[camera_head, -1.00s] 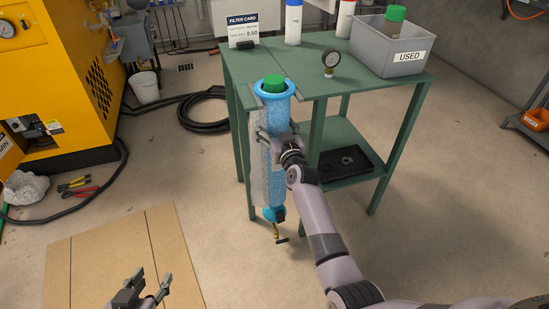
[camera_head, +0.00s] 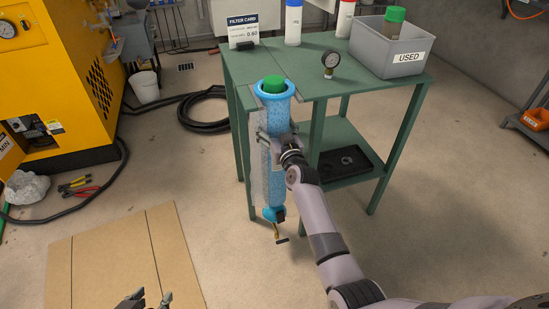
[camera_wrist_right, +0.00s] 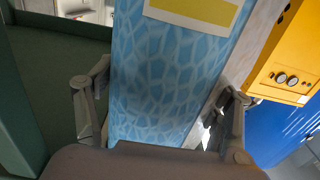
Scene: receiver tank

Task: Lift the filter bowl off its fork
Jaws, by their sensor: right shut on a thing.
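The filter bowl (camera_head: 274,180) is a tall blue cylinder with a frosted body, a blue collar and a green top (camera_head: 274,84). It hangs upright at the table's front edge, its collar at the fork (camera_head: 257,88); whether the collar touches the fork is not clear. A drain with a small brass valve (camera_head: 278,232) hangs below. My right gripper (camera_head: 278,138) is shut around the bowl's upper body. In the right wrist view the blue bowl (camera_wrist_right: 165,90) with a yellow label stands between its fingers. My left gripper (camera_head: 151,296) is open and empty low in the picture.
The green table (camera_head: 300,75) carries a card (camera_head: 243,28), two capped bottles, a gauge (camera_head: 330,62) and a grey USED bin (camera_head: 385,60). Its lower shelf holds a black tray (camera_head: 345,165). A yellow machine (camera_head: 60,80) stands left. Cardboard (camera_head: 110,255) lies on the floor.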

